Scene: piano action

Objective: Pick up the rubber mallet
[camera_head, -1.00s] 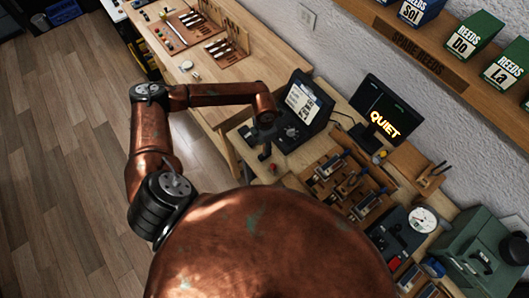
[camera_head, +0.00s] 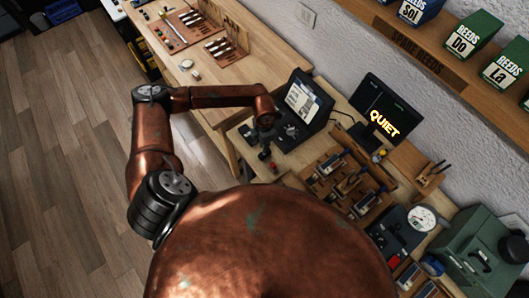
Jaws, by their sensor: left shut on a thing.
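My left gripper (camera_head: 265,143) is at the left end of the cluttered bench, in front of the dark case with a white panel. It points down and is shut on a small dark thing, which seems to be the rubber mallet. The gripper hides most of it, and its shape is too small to make out clearly. A small red piece (camera_head: 273,167) shows just below the gripper; I cannot tell whether it belongs to the held thing. My right gripper is not in view.
The dark case (camera_head: 302,103) stands close behind the gripper. A wooden tool rack (camera_head: 325,182) is to its right, with a screen reading QUIET (camera_head: 384,118) behind. A green machine (camera_head: 478,248) stands far right. The wooden bench (camera_head: 260,68) at upper left has bare room.

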